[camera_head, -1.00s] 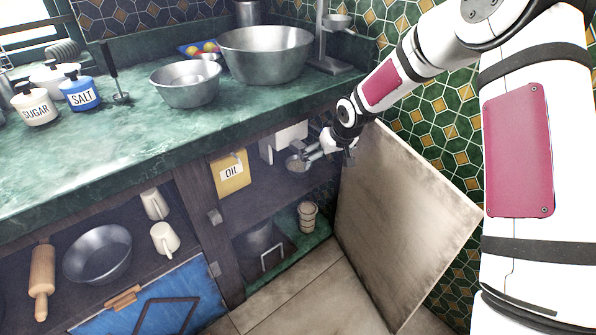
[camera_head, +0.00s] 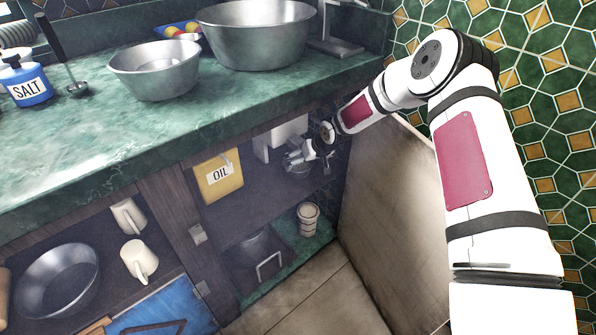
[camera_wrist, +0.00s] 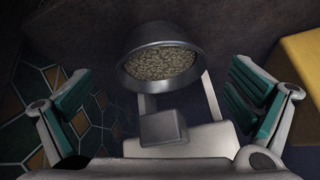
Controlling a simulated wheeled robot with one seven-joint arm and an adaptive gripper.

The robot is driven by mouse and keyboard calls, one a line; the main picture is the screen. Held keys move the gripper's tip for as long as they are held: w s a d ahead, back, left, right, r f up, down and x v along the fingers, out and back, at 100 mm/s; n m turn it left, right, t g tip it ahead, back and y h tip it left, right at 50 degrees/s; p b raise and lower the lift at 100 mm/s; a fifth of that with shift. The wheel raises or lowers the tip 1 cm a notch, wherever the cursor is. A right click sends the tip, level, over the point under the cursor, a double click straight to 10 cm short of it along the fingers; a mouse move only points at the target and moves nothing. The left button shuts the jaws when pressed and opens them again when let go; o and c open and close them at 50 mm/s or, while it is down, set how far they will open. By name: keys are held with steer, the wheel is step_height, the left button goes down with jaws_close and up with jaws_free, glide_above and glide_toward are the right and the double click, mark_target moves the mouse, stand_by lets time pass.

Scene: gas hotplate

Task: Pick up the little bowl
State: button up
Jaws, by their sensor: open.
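The little bowl (camera_wrist: 160,60) is grey metal and filled with pale grains or beans. In the wrist view it is at the top middle, between the two spread fingers and touching neither. My gripper (camera_wrist: 160,82) is open, with one green-padded finger on each side. In the head view my gripper (camera_head: 308,156) reaches into the upper space of the open cupboard under the counter. There the bowl is mostly hidden by the gripper and hard to make out.
A white boxy device (camera_head: 280,138) is close beside my gripper. A yellow OIL tin (camera_head: 219,176) stands left of it. The open cupboard door (camera_head: 392,190) is close on the right, and the green counter (camera_head: 120,135) overhangs above. A ribbed cup (camera_head: 308,219) stands below.

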mark_target(295, 169)
steer(key=shift+w+b+x, duration=0.15)
steer(key=shift+b+x, duration=0.65)
steer(key=shift+x, duration=0.9)
steer(key=shift+w+b+x, duration=0.15)
steer(key=shift+b+x, duration=0.65)
steer(key=shift+x, duration=0.9)
steer(key=shift+a+r, duration=0.15)
steer(key=shift+r, duration=0.1)
steer(key=c, duration=1.1)
steer(key=shift+c, duration=0.7)
steer(key=shift+r, duration=0.15)
